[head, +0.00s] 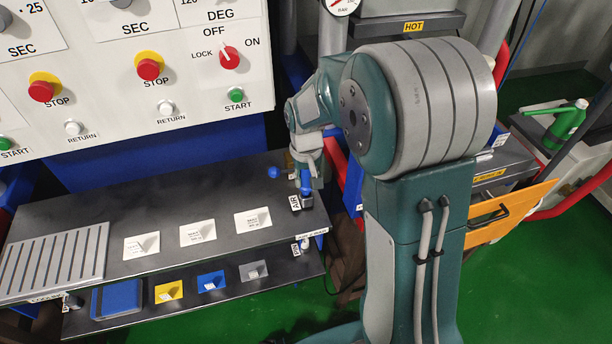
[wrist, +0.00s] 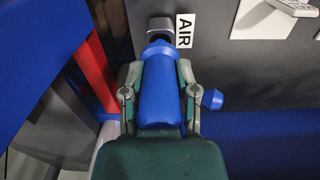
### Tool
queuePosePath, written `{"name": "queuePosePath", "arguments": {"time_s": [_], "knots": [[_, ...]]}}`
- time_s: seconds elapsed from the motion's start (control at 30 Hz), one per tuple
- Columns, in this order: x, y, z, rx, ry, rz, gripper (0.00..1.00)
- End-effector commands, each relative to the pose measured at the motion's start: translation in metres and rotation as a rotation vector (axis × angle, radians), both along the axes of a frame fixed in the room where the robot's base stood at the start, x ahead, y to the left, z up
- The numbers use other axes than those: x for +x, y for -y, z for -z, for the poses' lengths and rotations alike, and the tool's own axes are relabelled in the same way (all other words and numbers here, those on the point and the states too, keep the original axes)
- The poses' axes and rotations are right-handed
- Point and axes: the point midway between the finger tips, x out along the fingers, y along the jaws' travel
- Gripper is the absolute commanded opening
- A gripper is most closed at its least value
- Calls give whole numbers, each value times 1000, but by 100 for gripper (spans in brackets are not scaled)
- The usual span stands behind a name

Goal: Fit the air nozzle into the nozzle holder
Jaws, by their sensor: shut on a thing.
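The blue air nozzle (wrist: 160,92) is between the two fingers of my gripper (wrist: 160,85), which is shut on its body. In the head view, the nozzle (head: 306,186) points down at the right end of the grey shelf. The nozzle holder (wrist: 160,27), a dark and light grey block beside the AIR label (wrist: 185,30), is straight beyond the nozzle's far end. In the head view, the holder (head: 307,201) is just below the nozzle. The nozzle overlaps the holder in the wrist view, and I cannot tell if it is inside or only in front. My gripper (head: 306,172) is partly hidden in the head view.
A blue knob (wrist: 213,99) shows beside the right finger; I cannot tell what it joins. White cards (head: 198,232) and a slotted grey plate (head: 55,262) occupy the shelf (head: 165,200). The control panel (head: 120,85) rises behind. A red pipe (wrist: 88,62) runs left of the gripper.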

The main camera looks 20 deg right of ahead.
Motion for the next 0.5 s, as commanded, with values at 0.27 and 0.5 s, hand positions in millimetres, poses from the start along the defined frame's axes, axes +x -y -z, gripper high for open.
{"name": "queuePosePath", "arguments": {"time_s": [0.27,0.5], "knots": [[0,0,6,0,-2,0,0],[0,0,12,0,-1,0,0]]}}
